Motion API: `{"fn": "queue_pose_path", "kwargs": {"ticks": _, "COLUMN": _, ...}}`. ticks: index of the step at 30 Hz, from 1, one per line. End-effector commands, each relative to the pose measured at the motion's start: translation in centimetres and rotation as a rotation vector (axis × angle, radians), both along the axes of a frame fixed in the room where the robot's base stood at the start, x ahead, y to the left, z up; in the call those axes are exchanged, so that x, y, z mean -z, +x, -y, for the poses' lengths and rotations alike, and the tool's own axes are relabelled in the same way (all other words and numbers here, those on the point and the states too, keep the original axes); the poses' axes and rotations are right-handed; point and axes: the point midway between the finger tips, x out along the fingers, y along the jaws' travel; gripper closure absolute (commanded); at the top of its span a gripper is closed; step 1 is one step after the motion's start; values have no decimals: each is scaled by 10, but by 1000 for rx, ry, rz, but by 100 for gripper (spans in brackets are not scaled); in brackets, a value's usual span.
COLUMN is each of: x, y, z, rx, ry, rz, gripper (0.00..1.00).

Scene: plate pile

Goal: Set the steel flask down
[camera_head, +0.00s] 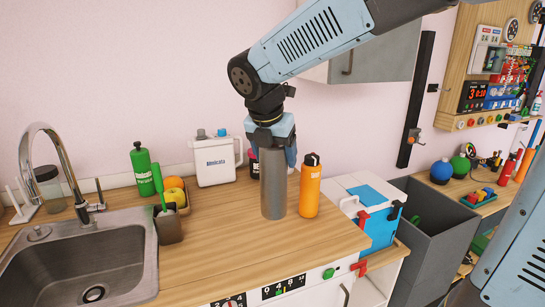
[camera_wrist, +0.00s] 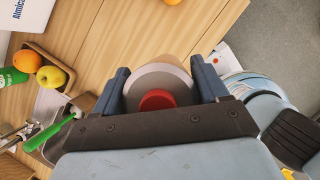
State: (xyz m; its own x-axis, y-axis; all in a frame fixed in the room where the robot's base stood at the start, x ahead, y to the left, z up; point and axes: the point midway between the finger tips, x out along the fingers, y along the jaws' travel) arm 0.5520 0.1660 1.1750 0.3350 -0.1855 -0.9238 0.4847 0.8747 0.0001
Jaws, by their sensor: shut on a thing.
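In the wrist view the flask (camera_wrist: 158,82) shows end-on between the two fingers, with a grey rim and a red centre. Its base looks at or very close to the counter top; I cannot tell whether it touches. The fingers hide part of its top.
An orange bottle (camera_head: 310,187) stands close to the flask's right. A white jug (camera_head: 216,160) is behind, a fruit tray (camera_head: 184,206) and green brush (camera_head: 159,190) to the left, beside the sink (camera_head: 90,265). Clear counter (camera_head: 230,250) lies in front.

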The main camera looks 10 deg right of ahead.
Motion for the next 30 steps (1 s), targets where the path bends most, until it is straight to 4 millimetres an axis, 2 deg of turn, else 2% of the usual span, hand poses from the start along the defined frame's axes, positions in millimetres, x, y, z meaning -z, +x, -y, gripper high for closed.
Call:
{"fn": "queue_pose_path", "kwargs": {"ticks": 3, "x": -8, "y": -15, "z": 4, "rx": -1, "ry": 1, "rz": 3, "gripper": 100}}
{"fn": "queue_pose_path", "kwargs": {"ticks": 10, "x": -15, "y": -31, "z": 8, "rx": 0, "ry": 0, "rz": 1, "gripper": 100}}
{"fn": "queue_pose_path", "kwargs": {"ticks": 30, "x": -16, "y": -36, "z": 6, "rx": -6, "ry": 1, "rz": 0, "gripper": 100}}
